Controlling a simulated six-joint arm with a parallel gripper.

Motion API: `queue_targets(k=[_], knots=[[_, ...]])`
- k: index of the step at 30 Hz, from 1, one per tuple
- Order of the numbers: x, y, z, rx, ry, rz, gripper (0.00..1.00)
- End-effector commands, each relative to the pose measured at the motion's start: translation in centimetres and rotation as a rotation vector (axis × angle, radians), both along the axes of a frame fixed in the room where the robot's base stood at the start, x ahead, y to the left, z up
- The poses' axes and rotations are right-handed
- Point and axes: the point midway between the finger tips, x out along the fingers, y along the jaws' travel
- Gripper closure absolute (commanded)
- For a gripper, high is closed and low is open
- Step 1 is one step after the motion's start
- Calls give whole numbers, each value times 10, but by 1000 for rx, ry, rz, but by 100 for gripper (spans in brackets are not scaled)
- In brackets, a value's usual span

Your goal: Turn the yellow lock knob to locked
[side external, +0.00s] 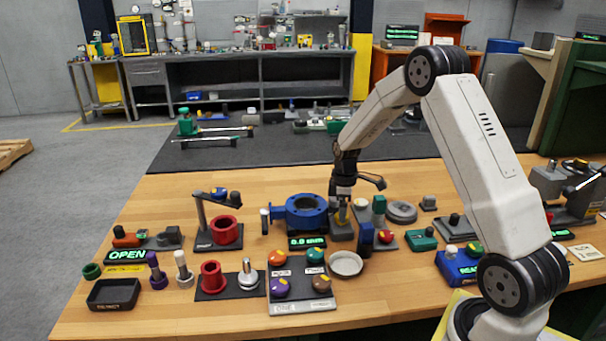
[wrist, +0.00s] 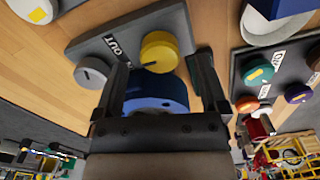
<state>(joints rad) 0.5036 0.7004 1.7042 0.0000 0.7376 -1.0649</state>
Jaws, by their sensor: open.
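The yellow lock knob (wrist: 157,46) is a round knob with a dark mark on its edge, on a grey panel (wrist: 92,44) lettered OUT in the wrist view. My gripper (wrist: 160,62) is open, with one finger on each side of the knob's near part. I cannot tell whether the fingers touch it. A blue round part (wrist: 155,90) shows between the fingers, below the knob in the picture. In the side external view my gripper (side external: 341,214) points down just right of the blue valve body (side external: 305,212) and mostly hides the knob.
A grey knob (wrist: 92,72) sits left of my fingers. A panel of coloured knobs (wrist: 276,85) lies to the right. In the side view, a blue post (side external: 366,240), a white dish (side external: 345,264) and a green-topped block (side external: 379,207) crowd the gripper. Bare wood lies along the front left.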

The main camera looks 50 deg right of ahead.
Motion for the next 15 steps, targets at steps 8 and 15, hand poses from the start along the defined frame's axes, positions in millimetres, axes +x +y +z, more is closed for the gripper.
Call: queue_targets(k=[8, 15], knots=[[0, 0, -21, 0, 0, 0, 7], [0, 0, -23, 0, -1, 0, 7]])
